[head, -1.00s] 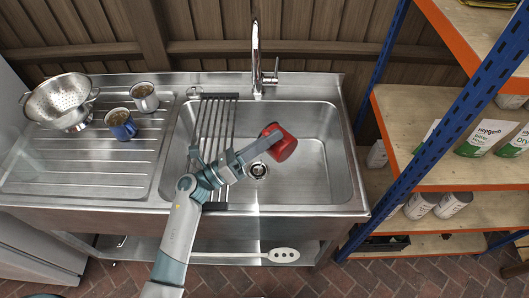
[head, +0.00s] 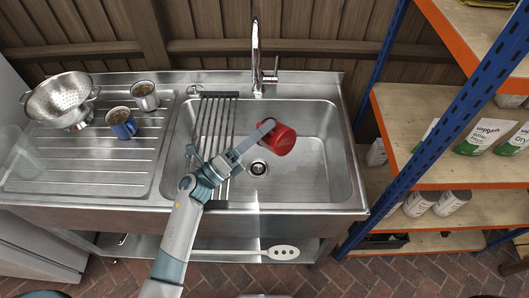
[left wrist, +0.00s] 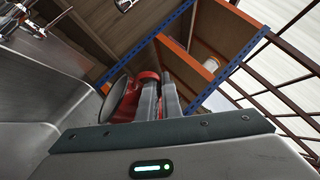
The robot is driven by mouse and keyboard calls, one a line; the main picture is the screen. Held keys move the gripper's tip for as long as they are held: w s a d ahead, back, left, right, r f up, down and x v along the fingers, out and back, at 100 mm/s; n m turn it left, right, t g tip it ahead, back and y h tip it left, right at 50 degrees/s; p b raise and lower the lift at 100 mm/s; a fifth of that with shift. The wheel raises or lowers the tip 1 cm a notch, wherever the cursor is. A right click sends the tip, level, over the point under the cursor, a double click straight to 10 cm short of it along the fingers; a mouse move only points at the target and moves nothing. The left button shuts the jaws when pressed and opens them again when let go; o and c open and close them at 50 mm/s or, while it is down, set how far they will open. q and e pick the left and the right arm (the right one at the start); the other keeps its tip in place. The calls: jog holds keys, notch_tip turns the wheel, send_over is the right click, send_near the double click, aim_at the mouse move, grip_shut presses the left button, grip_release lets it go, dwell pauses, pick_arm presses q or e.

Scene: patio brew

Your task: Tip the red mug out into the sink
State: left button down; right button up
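The red mug (head: 279,140) is in the air over the right half of the sink basin (head: 318,178), tilted on its side. My left gripper (head: 266,127) is shut on it. In the left wrist view the two fingers (left wrist: 158,100) stand close together at the red mug (left wrist: 130,98), whose dark round opening faces left. I cannot see its contents or any liquid falling. The drain (head: 258,168) shows in the basin floor below and left of the mug. My right gripper is not in view.
A blue mug (head: 122,124) and a grey metal mug (head: 145,97), both filled with something brown, stand on the drainboard (head: 95,168) beside a colander (head: 58,102). A slatted rack (head: 213,120) spans the basin's left side. The tap (head: 256,60) rises behind; shelving (head: 455,172) is at right.

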pick_arm(q)
jog(key=n, duration=0.1)
jog(key=w+a+n+t+y, duration=0.1)
jog(key=n, duration=0.1)
jog(key=w+a+n+t, duration=0.1)
jog(key=shift+w+r+n+y+p, duration=0.1)
jog(key=shift+n+y+p, duration=0.2)
jog(key=shift+n+p, duration=0.1)
jog(key=s+d+m+g, duration=0.1)
jog(key=m, duration=0.1)
jog(key=m+h+b, duration=0.1)
jog(key=m, duration=0.1)
jog(key=shift+s+d+g, duration=0.35)
jog(key=shift+s+g, duration=0.05)
jog(key=shift+s+d+h, duration=0.1)
jog(key=shift+s+h, duration=0.05)
jog(key=shift+h, duration=0.15)
jog(key=shift+d+m, duration=0.1)
jog(key=shift+m, duration=0.4)
